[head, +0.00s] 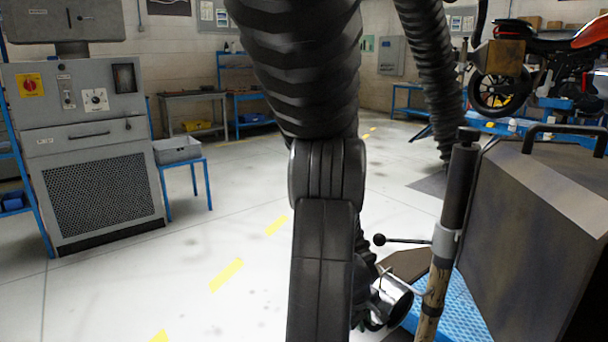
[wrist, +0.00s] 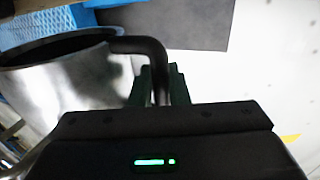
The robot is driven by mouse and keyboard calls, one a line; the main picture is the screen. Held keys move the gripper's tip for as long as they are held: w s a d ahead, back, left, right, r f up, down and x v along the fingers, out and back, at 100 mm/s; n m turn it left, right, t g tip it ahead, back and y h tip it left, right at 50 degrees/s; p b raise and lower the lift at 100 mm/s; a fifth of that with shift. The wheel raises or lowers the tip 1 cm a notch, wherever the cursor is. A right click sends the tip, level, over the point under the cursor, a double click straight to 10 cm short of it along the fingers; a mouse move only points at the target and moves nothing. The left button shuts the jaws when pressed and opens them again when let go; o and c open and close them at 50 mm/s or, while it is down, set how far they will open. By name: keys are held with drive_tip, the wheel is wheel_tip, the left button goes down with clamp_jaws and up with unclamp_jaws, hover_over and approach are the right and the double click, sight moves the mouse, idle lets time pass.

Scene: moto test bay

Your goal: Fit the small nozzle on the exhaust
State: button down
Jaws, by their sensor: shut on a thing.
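The nozzle (head: 392,300) is a shiny metal cylinder low in the head view, right of my black arm. In the wrist view the nozzle (wrist: 95,80) lies on the left, its dark round mouth toward the upper left. A black bar handle (wrist: 130,46) bends from its rim down between my fingers. My gripper (wrist: 163,78) is shut on this handle. In the head view my arm hides most of the gripper. I cannot pick out the exhaust in either view.
A post with a ball-ended lever (head: 455,190) and a large grey metal box (head: 540,225) stand close on the right. A red motorcycle (head: 540,75) is at the back right. Floor left of centre is clear.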

drive_tip(key=shift+r, duration=0.15)
drive_tip(key=shift+r+p, duration=0.55)
drive_tip(key=shift+p, duration=0.05)
drive_tip(key=shift+r, duration=0.1)
drive_tip(key=shift+w+a, duration=0.2)
drive_tip(key=shift+w, duration=0.05)
idle(0.3)
drive_tip(key=shift+w+a, duration=0.85)
drive_tip(key=shift+w, duration=0.25)
drive_tip(key=shift+w+a, duration=0.1)
drive_tip(key=shift+w, duration=0.05)
drive_tip(key=shift+w+a+r+p, duration=0.1)
drive_tip(key=shift+w+a+p, duration=0.2)
drive_tip(key=shift+w+a, duration=0.35)
drive_tip(key=shift+w+a+p, duration=0.25)
drive_tip(key=shift+w+a, duration=0.2)
drive_tip(key=shift+w, duration=0.35)
drive_tip(key=shift+a, duration=0.1)
idle(0.5)
